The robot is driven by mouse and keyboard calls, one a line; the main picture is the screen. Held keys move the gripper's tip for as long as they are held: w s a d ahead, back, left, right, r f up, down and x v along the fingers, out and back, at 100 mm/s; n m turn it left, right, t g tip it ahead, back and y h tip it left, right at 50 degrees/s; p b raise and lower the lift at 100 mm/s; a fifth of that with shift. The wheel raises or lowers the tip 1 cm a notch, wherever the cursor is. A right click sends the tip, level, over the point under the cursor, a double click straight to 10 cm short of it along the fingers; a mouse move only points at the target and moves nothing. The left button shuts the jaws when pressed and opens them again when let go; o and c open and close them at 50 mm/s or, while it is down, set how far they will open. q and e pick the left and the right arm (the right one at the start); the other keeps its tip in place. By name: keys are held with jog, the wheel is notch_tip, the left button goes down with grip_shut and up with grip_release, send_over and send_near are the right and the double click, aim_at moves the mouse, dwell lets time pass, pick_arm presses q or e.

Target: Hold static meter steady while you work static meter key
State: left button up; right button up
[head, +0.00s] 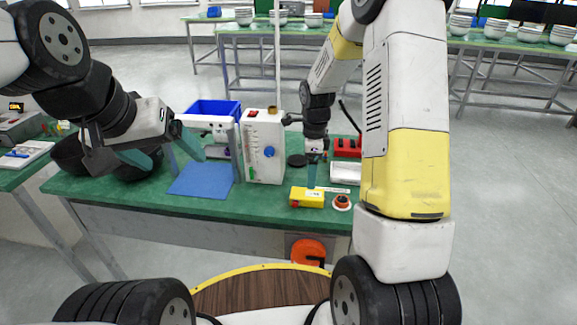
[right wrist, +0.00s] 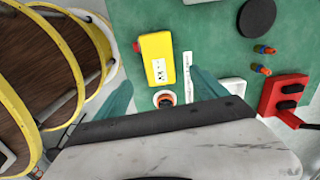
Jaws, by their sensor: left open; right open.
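The static meter appears to be the yellow box (head: 306,198) lying on the green table near its front edge. In the right wrist view the yellow box (right wrist: 158,55) has a pale panel with dark marks. A small red key (right wrist: 136,46) sticks out at its left edge. My left gripper (head: 165,148) is open and empty over the left part of the table, well apart from the box.
A round orange-and-white piece (head: 342,203) lies right of the yellow box. A white panel instrument (head: 264,150) stands behind left, beside a blue mat (head: 202,180). A red block (head: 346,147), a dark disc (head: 297,160) and a blue bin (head: 212,110) are farther back.

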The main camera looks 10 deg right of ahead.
aim_at(307, 193)
jog(key=shift+w+a+f+m, duration=0.1)
jog(key=shift+a+f+m, duration=0.1)
jog(key=shift+f, duration=0.4)
jog(key=shift+w+a+f+m, duration=0.1)
jog(key=shift+a+f+m, duration=0.1)
jog(key=shift+f, duration=0.35)
notch_tip(307, 193, down, 8)
jog(key=shift+r, duration=0.15)
pick_arm(q)
jog(key=shift+s+a, duration=0.25)
pick_arm(e)
jog(key=c, duration=1.6)
pick_arm(q)
grip_shut()
dwell(0.5)
